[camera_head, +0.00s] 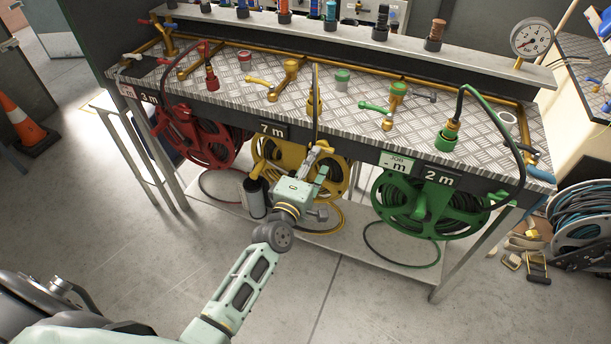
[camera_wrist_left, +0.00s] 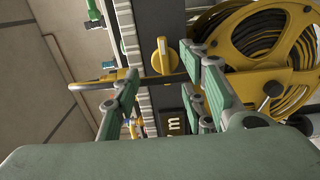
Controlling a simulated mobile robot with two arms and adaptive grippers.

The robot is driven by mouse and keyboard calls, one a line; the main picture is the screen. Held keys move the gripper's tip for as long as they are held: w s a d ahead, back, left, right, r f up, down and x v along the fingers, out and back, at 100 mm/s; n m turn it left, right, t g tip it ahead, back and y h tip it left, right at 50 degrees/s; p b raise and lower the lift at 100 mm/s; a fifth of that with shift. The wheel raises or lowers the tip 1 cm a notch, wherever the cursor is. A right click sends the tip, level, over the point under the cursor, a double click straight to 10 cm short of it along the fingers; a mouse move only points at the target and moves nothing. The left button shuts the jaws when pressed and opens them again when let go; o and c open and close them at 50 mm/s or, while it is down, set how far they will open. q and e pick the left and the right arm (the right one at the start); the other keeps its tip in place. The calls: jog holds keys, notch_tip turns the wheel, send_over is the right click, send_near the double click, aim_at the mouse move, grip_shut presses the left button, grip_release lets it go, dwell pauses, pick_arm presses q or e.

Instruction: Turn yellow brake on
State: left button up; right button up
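The yellow brake knob (camera_wrist_left: 161,56) shows in the left wrist view on the dark front edge of the bench, beside the yellow hose reel (camera_wrist_left: 262,50). The reel (camera_head: 278,170) hangs under the bench in the head view, below the 7 m label. My left gripper (camera_head: 316,162) is in front of this reel, near the bench edge. In the left wrist view its two green fingers (camera_wrist_left: 160,72) are apart with nothing gripped, and the knob lies just beyond the gap between them. I cannot tell the knob's exact distance. My right gripper is out of view.
A red reel (camera_head: 200,138) hangs to the left and a green reel (camera_head: 430,203) to the right. Hoses, valves and a pressure gauge (camera_head: 531,38) are on the metal bench top (camera_head: 225,82). The foreground floor is clear.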

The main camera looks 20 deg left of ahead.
pick_arm(q)
jog(key=s, duration=0.6)
jog(key=shift+s, duration=0.35)
jog(key=shift+a+r, duration=0.1)
